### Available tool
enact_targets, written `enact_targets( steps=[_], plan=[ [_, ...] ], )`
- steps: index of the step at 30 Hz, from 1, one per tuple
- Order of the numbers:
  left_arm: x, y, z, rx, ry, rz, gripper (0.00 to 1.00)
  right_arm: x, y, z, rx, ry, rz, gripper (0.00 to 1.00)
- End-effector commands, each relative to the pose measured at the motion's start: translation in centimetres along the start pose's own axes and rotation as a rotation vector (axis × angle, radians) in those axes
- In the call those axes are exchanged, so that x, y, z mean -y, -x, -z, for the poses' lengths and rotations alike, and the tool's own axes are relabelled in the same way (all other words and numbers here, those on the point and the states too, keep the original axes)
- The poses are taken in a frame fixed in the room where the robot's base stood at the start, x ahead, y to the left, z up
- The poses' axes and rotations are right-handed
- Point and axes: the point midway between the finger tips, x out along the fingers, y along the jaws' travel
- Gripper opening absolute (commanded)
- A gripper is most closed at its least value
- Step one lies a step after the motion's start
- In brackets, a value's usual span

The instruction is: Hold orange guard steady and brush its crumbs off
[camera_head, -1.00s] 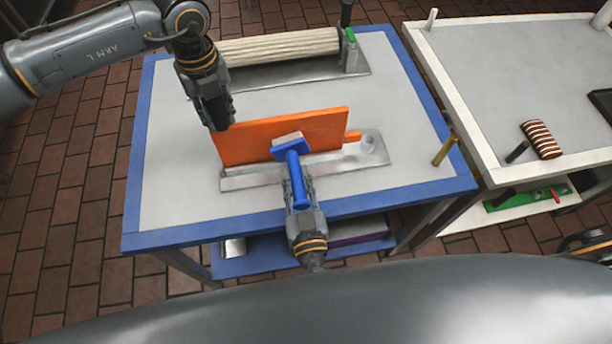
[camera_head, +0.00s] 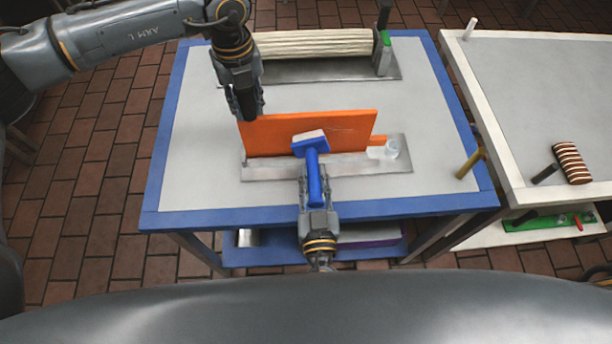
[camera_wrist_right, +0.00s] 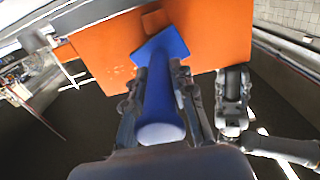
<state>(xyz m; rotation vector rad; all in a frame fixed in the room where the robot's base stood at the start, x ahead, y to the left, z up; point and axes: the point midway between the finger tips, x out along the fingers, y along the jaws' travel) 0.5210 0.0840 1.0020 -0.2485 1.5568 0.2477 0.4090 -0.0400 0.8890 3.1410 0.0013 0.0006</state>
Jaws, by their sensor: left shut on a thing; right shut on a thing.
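The orange guard (camera_head: 350,125) stands upright on a grey metal plate (camera_head: 262,172) on the blue-edged table. My left gripper (camera_head: 248,112) is shut on the guard's upper left edge. My right gripper (camera_head: 316,192) is shut on the blue handle of a brush (camera_head: 313,165). The brush head, with a pale top, lies in front of the guard's face; I cannot tell whether its bristles touch. In the right wrist view the blue brush (camera_wrist_right: 162,90) points at the orange guard (camera_wrist_right: 215,40), with my left gripper (camera_wrist_right: 232,90) to the right. Crumbs are too small to make out.
A ribbed cream roller (camera_head: 310,44) on a metal base is at the table's back.

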Motion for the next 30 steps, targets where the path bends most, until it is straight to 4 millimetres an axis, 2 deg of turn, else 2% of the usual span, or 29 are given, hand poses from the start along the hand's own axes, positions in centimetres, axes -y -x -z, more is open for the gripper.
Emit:
enact_targets(
  steps=[8,15,22,30],
  plan=[
    [0.0,-0.1,0.1,-0.003,-0.001,-0.001,0.00,-1.2,0.0,0.1,-0.002,0.001,-0.003,0.00],
    [0.0,-0.1,0.1,-0.002,-0.001,-0.001,0.00,-3.0,0.1,0.1,-0.002,0.001,-0.002,0.00],
    [0.0,-0.1,0.1,-0.002,-0.001,-0.001,0.00,-3.8,0.1,0.1,-0.001,0.001,-0.002,0.00],
    [0.0,-0.1,0.1,-0.002,-0.001,-0.001,0.00,-5.8,0.0,0.1,-0.001,0.000,-0.001,0.00]
  ],
)
